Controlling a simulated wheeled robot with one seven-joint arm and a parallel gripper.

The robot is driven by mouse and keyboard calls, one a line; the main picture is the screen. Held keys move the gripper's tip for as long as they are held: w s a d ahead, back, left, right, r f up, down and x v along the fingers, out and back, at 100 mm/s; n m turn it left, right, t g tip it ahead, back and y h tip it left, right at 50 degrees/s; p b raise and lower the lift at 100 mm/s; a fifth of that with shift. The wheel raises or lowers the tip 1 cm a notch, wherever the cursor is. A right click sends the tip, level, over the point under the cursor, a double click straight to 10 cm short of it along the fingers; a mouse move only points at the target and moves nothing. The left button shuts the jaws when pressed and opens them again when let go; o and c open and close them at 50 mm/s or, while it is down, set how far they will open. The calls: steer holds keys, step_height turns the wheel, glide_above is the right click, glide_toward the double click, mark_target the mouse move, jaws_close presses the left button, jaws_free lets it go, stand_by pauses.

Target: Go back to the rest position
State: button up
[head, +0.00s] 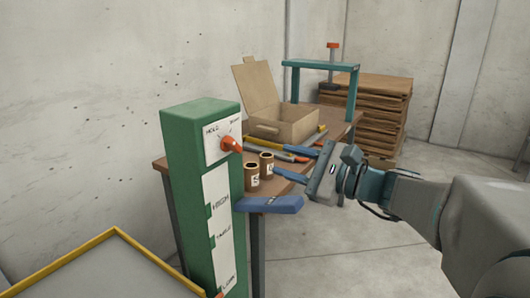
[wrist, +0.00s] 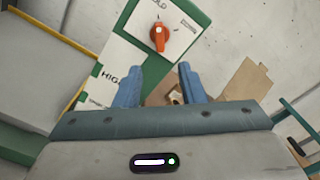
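My gripper (head: 279,160) is held out in front of the green post, to the right of its dial in the head view. Its two blue fingers are apart with nothing between them, as the wrist view (wrist: 160,70) also shows. The green post (head: 200,112) carries a white dial with an orange knob (head: 230,144); the knob also shows in the wrist view (wrist: 158,38), beyond the fingertips and apart from them. A blue lever (head: 270,204) sticks out from the post's right side, below my gripper, near the HIGH label (head: 219,205).
A wooden table (head: 258,228) behind the post holds two small brown cylinders (head: 251,177), an open cardboard box (head: 285,125) and several tools. A teal frame (head: 320,66) and stacked boards (head: 378,100) stand behind. A yellow-edged tray (head: 75,270) lies front left. Floor at right is clear.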

steer(key=shift+v, duration=0.9)
